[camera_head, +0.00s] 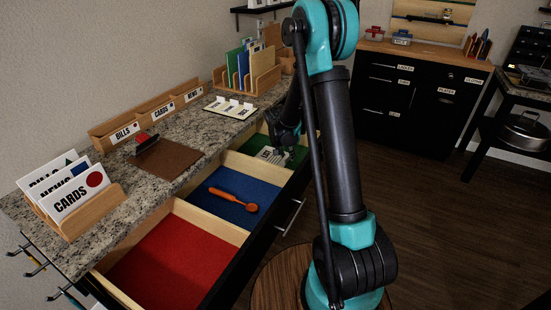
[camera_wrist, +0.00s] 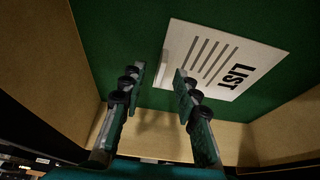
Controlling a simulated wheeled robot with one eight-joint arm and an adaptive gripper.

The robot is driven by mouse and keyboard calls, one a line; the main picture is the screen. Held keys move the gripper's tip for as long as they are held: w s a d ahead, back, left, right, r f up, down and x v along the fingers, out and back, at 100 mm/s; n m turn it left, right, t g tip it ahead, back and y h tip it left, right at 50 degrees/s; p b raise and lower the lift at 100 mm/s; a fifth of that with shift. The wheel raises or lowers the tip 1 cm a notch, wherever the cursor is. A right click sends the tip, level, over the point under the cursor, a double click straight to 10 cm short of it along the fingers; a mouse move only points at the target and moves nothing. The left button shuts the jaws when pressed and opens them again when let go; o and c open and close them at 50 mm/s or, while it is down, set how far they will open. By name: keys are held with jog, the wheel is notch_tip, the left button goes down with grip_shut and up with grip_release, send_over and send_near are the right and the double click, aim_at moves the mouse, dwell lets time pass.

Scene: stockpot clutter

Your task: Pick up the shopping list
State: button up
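The shopping list (camera_wrist: 225,60) is a white card with several dark lines and the word LIST. It lies on the green floor of the far drawer compartment, and it also shows in the head view (camera_head: 270,155). A pale strip (camera_wrist: 162,72) shows at the card's left edge, between my fingertips in the wrist view. My gripper (camera_wrist: 158,78) is open over the card's left edge, with nothing visibly clamped. In the head view my gripper (camera_head: 286,138) reaches down into the green compartment, partly hiding it. I cannot tell whether a finger touches the card.
Wooden walls (camera_wrist: 85,60) closely bound the green compartment. The adjoining blue compartment (camera_head: 225,185) holds an orange spoon-like tool (camera_head: 235,199); the red compartment (camera_head: 165,265) is empty. Above the drawer, the granite counter (camera_head: 190,150) carries card holders, a stamp on a brown mat and a file rack.

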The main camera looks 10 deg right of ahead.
jog(key=shift+x, duration=0.8)
grip_shut()
